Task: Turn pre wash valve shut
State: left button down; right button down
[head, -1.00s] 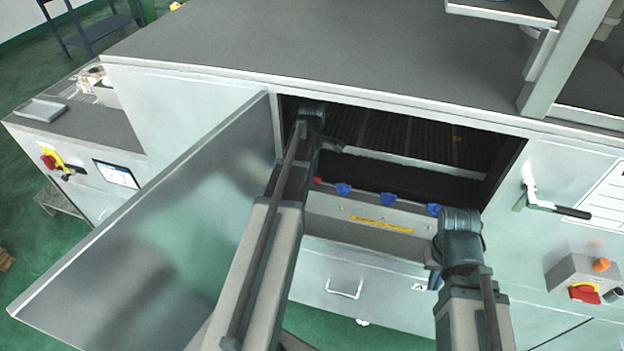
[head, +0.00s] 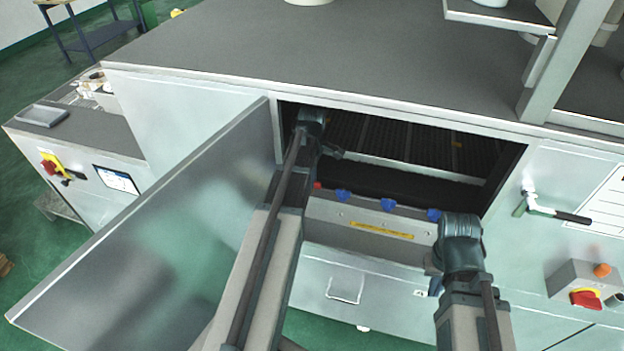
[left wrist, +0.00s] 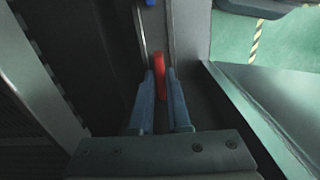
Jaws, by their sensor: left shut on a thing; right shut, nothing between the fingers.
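A red valve handle (head: 317,185) sits at the left end of a row inside the open bay of the washer. Three blue handles (head: 341,195) line up to its right above a pale panel. In the left wrist view the red handle (left wrist: 159,78) stands between the blue-grey fingers of my left gripper (left wrist: 159,92), which is shut on it.
The open metal door (head: 150,230) slants along the left of my left arm. A lever valve (head: 550,208) and a red-knobbed switch box (head: 578,285) are on the right front. A yellow label (head: 382,230) marks the panel. The grey worktop (head: 320,60) overhangs the bay.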

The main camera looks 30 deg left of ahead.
pick_arm(q)
jog(key=m, duration=0.4)
jog(key=shift+m, duration=0.4)
jog(key=m, duration=0.8)
jog(key=shift+m, duration=2.3)
jog(key=c, duration=0.9)
grip_release()
jog(key=shift+r, duration=0.1)
